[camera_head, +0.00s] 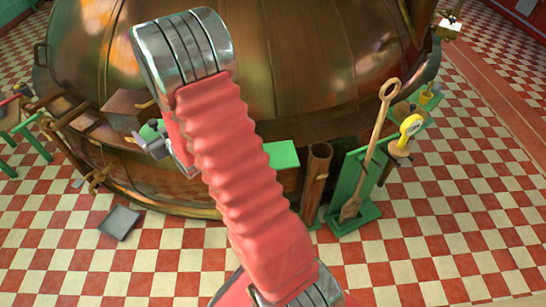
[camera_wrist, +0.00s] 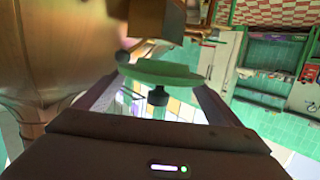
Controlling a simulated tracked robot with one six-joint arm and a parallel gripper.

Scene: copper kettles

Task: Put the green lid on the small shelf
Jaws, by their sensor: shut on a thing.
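The green lid (camera_wrist: 160,74) is a pale green disc with a dark knob, seen nearly edge-on in the wrist view. My gripper (camera_wrist: 157,84) is shut on it, with a finger at each side. In the head view my gripper (camera_head: 158,140) is a small grey shape beside the copper kettle, partly behind my red arm. A flat green ledge (camera_head: 283,155) juts out at the kettle's side, right of my arm, and may be the small shelf; I cannot tell for sure.
The large copper kettle (camera_head: 310,60) fills the back. A brown box (camera_head: 127,108) is close to my gripper. A green stand (camera_head: 355,185) with a long wooden paddle (camera_head: 372,150) stands right. A grey tray (camera_head: 119,222) lies on the checkered floor, which is largely clear in front.

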